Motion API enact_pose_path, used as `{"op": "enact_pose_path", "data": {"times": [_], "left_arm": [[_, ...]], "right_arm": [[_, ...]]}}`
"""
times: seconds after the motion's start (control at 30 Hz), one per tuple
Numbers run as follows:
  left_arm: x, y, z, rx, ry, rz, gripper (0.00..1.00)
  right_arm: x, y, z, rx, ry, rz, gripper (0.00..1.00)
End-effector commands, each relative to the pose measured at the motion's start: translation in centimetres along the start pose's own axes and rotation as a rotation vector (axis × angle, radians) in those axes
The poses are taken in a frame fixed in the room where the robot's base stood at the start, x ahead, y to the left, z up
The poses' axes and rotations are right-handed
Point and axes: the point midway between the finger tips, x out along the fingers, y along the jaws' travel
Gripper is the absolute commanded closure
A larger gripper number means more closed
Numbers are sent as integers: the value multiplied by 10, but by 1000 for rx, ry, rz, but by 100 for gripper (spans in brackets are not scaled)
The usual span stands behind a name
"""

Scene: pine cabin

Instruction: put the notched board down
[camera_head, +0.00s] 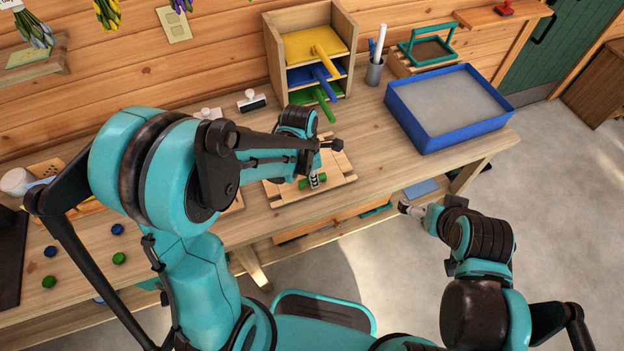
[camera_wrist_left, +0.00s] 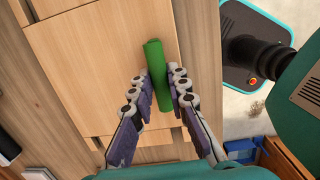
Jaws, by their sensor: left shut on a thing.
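A pale wooden board (camera_head: 338,166) with raised strips and stepped edges, which I take to be the notched board, is at the front edge of the bench below my left gripper (camera_head: 315,181). A green bar-like handle (camera_wrist_left: 156,75) lies over its pale wood (camera_wrist_left: 95,60) in the left wrist view. My left gripper (camera_wrist_left: 157,88) is shut on this handle, one finger on each side. The board looks level; whether it touches the bench I cannot tell. My right gripper (camera_head: 407,208) hangs off the bench's front edge, too small to read.
A blue-walled tray (camera_head: 450,138) stands to the right. Behind are a wooden rack (camera_head: 273,60) with yellow, blue and green handled pieces, a pen cup (camera_head: 374,73) and a stamp (camera_head: 250,101). Small blue and green knobs (camera_head: 118,258) lie left. Bare bench shows between board and tray.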

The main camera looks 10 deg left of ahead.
Motion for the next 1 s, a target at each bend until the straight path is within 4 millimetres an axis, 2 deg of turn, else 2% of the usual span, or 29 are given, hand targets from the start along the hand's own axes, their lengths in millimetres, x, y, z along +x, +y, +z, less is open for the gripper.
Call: {"op": "enact_pose_path", "data": {"times": [0.03, 0.37, 0.4, 0.43, 0.47, 0.8, 0.87, 1.0], "left_arm": [[6, 0, -1, 0, 0, 0, 100], [8, 0, -1, 0, 0, 0, 100], [7, 0, -1, 0, 0, 0, 74], [6, 0, -1, 0, 0, 0, 66], [6, 0, -1, 0, 0, 0, 63], [3, 0, 0, 0, 0, 0, 63], [-3, 0, 0, 0, 0, 0, 63], [-29, 0, 0, -1, 0, 0, 63]], "right_arm": [[3, 0, 2, 0, 0, 0, 0], [4, 0, 3, 0, 0, 0, 0], [3, 0, 2, 0, 0, 0, 0], [3, 0, 2, 0, 0, 0, 0], [3, 0, 2, 0, 0, 0, 0], [1, 0, 0, 0, 0, 0, 0], [-1, 0, -1, 0, 0, 0, 0], [-10, 0, -7, 0, 0, 0, 0]]}}
